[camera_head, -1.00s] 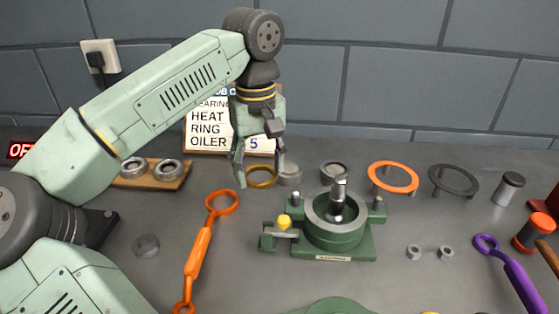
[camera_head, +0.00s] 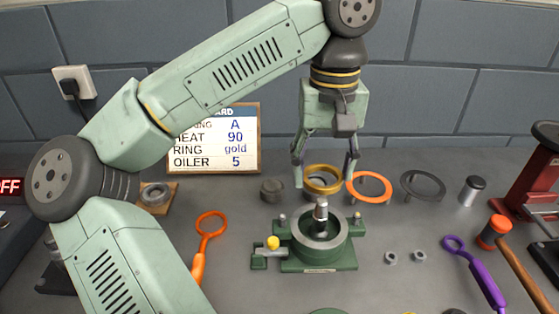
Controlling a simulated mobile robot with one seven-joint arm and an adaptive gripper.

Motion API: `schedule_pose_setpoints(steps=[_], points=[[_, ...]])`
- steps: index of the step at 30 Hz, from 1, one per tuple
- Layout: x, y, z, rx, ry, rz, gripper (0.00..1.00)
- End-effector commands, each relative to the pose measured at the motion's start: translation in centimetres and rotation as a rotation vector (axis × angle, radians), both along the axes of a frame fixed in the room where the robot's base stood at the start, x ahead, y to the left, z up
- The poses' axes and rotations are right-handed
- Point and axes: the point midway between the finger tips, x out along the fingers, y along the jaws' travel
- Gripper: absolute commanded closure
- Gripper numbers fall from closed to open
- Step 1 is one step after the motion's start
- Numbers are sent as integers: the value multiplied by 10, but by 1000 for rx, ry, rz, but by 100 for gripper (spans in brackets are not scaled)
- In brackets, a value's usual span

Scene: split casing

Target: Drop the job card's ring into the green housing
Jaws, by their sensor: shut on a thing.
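The job card (camera_head: 215,148) stands against the back wall and reads "RING gold", with A, 90 and 5 on its other lines. My gripper (camera_head: 324,178) is shut on the gold ring (camera_head: 323,170) and holds it level. In the picture the ring is just behind and above the green housing (camera_head: 317,252). The housing sits on the bench with its round bore open upward and a dark shaft with a metal top (camera_head: 321,212) standing in it. A yellow-knobbed lever (camera_head: 272,243) is at its left. The ring's exact height above the bench is hard to tell.
An orange ring (camera_head: 371,187) and a dark grey ring (camera_head: 423,186) sit on posts to the right. A grey cylinder (camera_head: 271,190) stands at the left. An orange tool (camera_head: 205,235), two nuts (camera_head: 405,257) and a purple tool (camera_head: 470,268) lie around the housing.

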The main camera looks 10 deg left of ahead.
Motion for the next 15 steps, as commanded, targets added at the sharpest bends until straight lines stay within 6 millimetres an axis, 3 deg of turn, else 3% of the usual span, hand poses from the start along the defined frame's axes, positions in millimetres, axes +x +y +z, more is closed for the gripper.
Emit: schedule_pose_setpoints(steps=[5, 15], points=[[-1, -6, -2, 0, 0, -18, 76], [-1, -6, -29, 0, 0, -16, 76]])
